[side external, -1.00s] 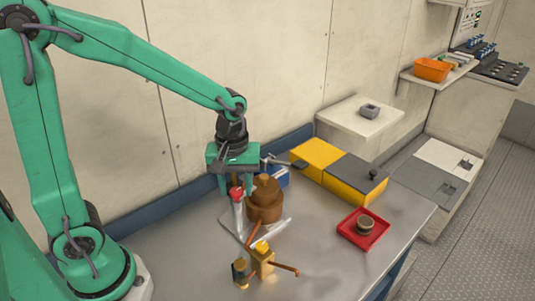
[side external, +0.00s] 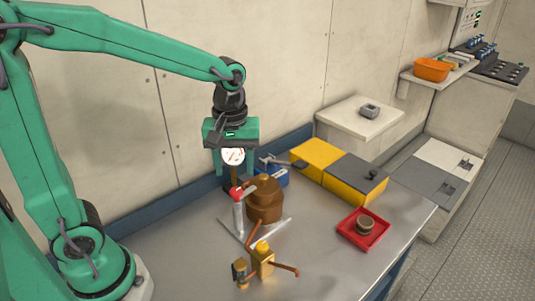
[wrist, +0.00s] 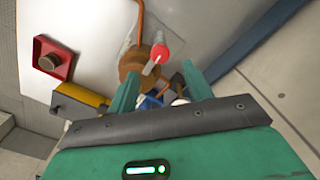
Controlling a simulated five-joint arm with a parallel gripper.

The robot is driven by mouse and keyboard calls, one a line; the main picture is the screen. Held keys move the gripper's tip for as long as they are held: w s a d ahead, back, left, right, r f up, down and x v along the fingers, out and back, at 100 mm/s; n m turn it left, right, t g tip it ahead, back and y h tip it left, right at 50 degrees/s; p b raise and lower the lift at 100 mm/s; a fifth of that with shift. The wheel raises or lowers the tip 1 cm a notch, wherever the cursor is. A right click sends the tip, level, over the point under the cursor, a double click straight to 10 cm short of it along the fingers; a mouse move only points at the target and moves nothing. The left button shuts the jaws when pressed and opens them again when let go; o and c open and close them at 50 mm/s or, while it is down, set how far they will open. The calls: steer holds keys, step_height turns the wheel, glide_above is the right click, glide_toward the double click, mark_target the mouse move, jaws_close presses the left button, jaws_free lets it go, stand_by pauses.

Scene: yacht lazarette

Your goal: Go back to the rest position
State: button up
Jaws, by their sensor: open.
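My gripper (side external: 236,165) is open, with its green fingers apart and pointing down. It hangs above the far side of the metal table, behind a brown rounded pot-like body (side external: 264,200) and a red-topped valve post (side external: 238,210). In the wrist view my gripper (wrist: 158,92) has nothing held between its fingers. Beyond them show the red knob (wrist: 160,53) and the brown body (wrist: 135,68). A white round gauge (side external: 233,156) shows between the fingers in the side view; whether a finger touches it I cannot tell.
A blue box (side external: 273,177) stands behind the brown body. A yellow and grey box (side external: 338,172) is at the table's back right. A red tray (side external: 348,232) holds a round brown part (side external: 365,225). A brass fitting with copper pipes (side external: 262,260) stands in front. The table's right front is clear.

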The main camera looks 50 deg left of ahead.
steer(key=shift+r, duration=0.85)
steer(key=shift+s, duration=0.1)
steer(key=s+a+r+m+t, duration=0.3)
steer(key=s+r+m+t, duration=0.1)
steer(key=s+m, duration=0.5)
steer(key=shift+s+r+m+t, duration=0.15)
steer(key=shift+s+m+t, duration=0.3)
steer(key=shift+t, duration=0.35)
steer(key=shift+w, duration=0.1)
steer(key=shift+c, duration=0.3)
